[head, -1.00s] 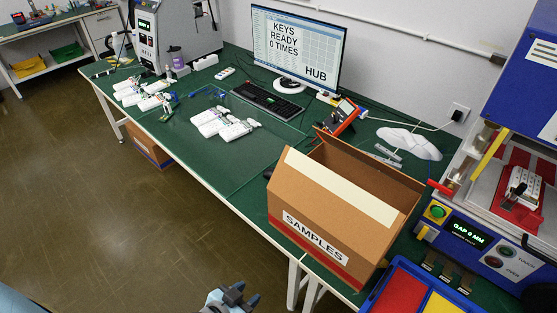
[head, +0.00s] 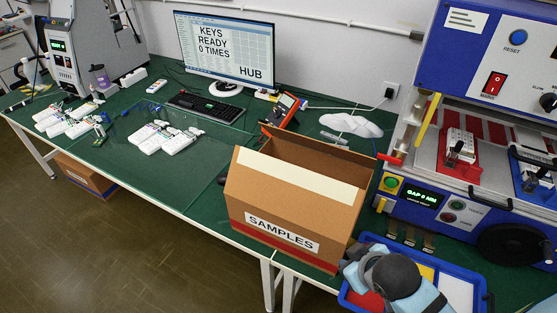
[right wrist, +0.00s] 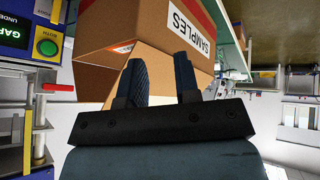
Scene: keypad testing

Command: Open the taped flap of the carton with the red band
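The brown carton (head: 255,210) stands near the table's front edge in the head view. It has a red band along its bottom and a white SAMPLES label (head: 283,233). A pale tape strip (head: 295,178) runs along its upper front panel; the dark inside shows behind it. My right gripper (head: 352,265) is at the carton's lower right corner, over the blue tray. In the right wrist view its two dark fingers (right wrist: 160,78) are apart, with the carton (right wrist: 125,65) beyond them, upside down. I cannot tell whether they touch it. My left gripper is not in view.
The blue tray (head: 462,262) with coloured sections lies right of the carton. A blue press machine (head: 440,200) stands behind it. A monitor (head: 226,52), a keyboard (head: 205,107) and white devices (head: 165,138) are further left. Green table top (head: 205,195) is clear left of the carton.

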